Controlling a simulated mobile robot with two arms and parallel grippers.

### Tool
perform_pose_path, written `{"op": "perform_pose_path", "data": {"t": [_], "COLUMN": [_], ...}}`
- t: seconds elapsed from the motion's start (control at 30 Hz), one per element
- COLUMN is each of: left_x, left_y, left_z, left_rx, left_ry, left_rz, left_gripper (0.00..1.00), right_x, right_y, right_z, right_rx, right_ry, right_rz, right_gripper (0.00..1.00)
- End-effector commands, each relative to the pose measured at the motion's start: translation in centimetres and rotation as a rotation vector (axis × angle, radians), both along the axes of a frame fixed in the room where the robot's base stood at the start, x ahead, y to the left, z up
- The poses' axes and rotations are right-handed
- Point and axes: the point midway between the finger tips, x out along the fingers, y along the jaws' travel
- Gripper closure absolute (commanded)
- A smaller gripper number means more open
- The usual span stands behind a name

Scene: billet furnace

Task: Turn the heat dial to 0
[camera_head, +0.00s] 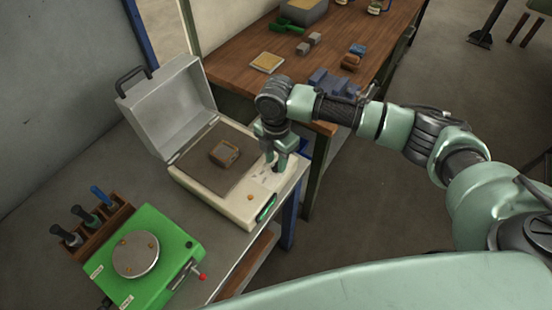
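The billet furnace (215,205) is a cream box with its grey lid (168,108) standing open. My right gripper (275,166) points down at the right end of the furnace, over the panel. Its fingers cover part of the panel, and the heat dial cannot be made out; it may be behind them. I cannot tell whether the fingers touch anything. My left gripper is not in view.
A green device with a round metal plate (136,254) and a red-tipped lever stands at the front left. A wooden rack (104,222) with several handled tools is behind it. A wooden table (350,40) with small blocks is at the back, near my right arm.

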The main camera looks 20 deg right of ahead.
Motion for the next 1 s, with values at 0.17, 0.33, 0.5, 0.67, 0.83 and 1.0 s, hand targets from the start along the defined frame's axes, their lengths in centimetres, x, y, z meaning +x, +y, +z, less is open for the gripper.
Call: {"op": "perform_pose_path", "data": {"t": [0.17, 0.33, 0.5, 0.67, 0.83, 1.0], "left_x": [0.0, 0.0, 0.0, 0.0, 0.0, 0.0], "left_y": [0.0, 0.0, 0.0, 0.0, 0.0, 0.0], "left_z": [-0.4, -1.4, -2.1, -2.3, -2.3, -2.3], "left_rx": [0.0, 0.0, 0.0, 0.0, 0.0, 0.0], "left_ry": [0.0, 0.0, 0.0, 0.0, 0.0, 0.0], "left_rz": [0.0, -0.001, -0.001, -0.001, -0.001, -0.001], "left_gripper": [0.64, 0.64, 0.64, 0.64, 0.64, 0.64], "right_x": [0.1, 0.1, 0.1, 0.0, 0.0, 0.0], "right_y": [0.0, 0.0, 0.0, 0.0, 0.0, 0.0], "right_z": [0.7, 3.3, 6.1, 7.5, 7.8, 7.8], "right_rx": [0.001, 0.001, 0.001, 0.001, 0.0, 0.0], "right_ry": [-0.002, -0.004, -0.004, -0.002, 0.0, 0.0], "right_rz": [0.0, 0.0, 0.0, 0.0, 0.0, 0.0], "right_gripper": [0.69, 0.69, 0.69, 0.69, 0.69, 0.69]}}
